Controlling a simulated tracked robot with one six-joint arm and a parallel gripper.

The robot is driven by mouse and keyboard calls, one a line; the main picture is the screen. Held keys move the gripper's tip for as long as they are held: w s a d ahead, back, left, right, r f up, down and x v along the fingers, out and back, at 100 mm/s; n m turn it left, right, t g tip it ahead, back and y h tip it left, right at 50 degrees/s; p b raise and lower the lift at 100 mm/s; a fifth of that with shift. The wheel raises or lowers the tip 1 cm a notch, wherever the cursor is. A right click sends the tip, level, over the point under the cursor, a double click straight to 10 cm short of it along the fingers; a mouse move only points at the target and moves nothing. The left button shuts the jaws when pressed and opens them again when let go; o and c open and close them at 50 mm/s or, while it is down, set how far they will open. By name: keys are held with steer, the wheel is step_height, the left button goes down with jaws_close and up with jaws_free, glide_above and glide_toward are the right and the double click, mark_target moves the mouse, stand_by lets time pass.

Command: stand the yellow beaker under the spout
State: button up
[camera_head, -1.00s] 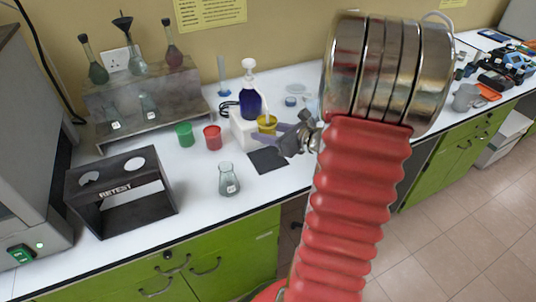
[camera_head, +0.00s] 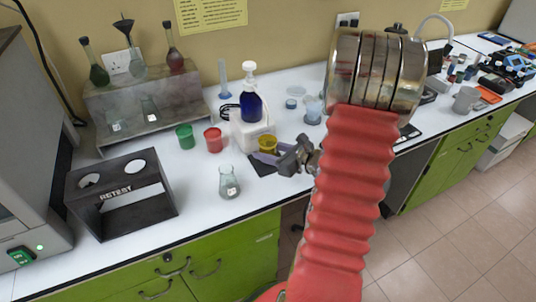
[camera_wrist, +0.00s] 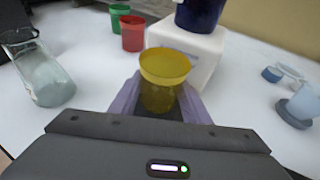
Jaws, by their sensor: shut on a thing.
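The yellow beaker (camera_head: 267,144) is upright between the purple fingers of my gripper (camera_head: 266,157), just in front of the white block (camera_head: 250,134). In the wrist view the yellow beaker (camera_wrist: 163,78) sits between both fingers of my gripper (camera_wrist: 158,100), which are shut on it. A dark blue bottle (camera_head: 251,106) with a white pump top and spout stands on the white block. The spout is not in the wrist view.
Red (camera_head: 213,139) and green (camera_head: 185,136) beakers stand left of the block. A glass flask (camera_head: 229,182) stands at the front left, near the black RETEST rack (camera_head: 121,190). A pale blue cup (camera_head: 313,113) stands right of the block.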

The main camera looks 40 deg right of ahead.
steer(key=shift+f, duration=0.8)
steer(key=shift+f, duration=0.15)
steer(key=o, duration=1.1)
steer(key=shift+s+r, duration=0.15)
steer(key=shift+r, duration=0.05)
steer(key=v, duration=1.1)
steer(key=shift+s+d+r, duration=0.1)
steer(key=shift+s+r, duration=0.05)
steer(key=shift+s, duration=0.2)
